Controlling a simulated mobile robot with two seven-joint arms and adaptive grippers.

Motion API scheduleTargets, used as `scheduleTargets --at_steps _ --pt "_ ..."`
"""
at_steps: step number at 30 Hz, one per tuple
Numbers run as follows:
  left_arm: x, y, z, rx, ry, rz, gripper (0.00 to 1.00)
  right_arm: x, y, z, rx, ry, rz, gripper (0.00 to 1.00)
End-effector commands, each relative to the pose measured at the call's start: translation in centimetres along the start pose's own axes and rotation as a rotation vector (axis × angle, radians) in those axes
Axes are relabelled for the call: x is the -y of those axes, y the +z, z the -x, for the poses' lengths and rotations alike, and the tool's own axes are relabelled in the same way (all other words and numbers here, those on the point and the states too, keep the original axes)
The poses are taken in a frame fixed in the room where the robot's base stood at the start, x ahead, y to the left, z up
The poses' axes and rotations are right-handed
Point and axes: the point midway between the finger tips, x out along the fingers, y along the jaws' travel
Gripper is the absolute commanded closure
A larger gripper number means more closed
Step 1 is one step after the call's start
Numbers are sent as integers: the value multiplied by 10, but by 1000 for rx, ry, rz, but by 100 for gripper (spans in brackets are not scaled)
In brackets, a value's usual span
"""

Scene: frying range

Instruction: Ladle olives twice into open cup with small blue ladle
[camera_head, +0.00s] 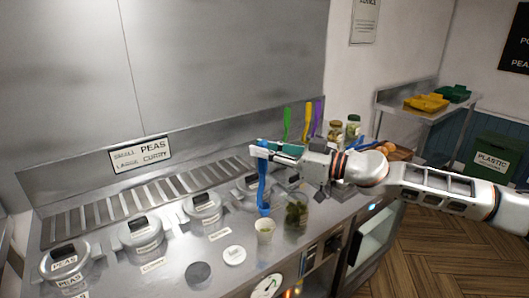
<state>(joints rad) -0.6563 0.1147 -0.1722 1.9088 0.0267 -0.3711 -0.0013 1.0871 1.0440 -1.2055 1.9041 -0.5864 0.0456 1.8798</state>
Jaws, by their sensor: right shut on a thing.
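My right gripper (266,152) reaches in from the right and is shut on the upper part of a small blue ladle (263,190). The ladle hangs upright, with its lower end just above or behind the rim of a pale open cup (265,232); I cannot tell if it is inside. I cannot see whether the ladle holds anything. A clear container with dark green contents, likely the olives (296,214), stands right of the cup. My left gripper is not in view.
Several lidded metal pots, including one pot (140,234), stand in the counter at left. A white lid (234,255) and a dark disc (197,272) lie on the counter front. Glass jars (352,129) and coloured utensils (308,118) stand behind my arm.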

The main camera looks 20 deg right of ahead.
Motion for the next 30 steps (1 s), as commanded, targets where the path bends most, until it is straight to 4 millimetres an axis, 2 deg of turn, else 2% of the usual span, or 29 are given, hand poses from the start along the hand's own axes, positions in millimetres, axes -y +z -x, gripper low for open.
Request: scheduleTargets --at_steps 14,30 --pt "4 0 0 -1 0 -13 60 -2 -3 -1 5 2 -7 100" --pt "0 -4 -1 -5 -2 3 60 -3 -71 -1 2 2 -3 100"
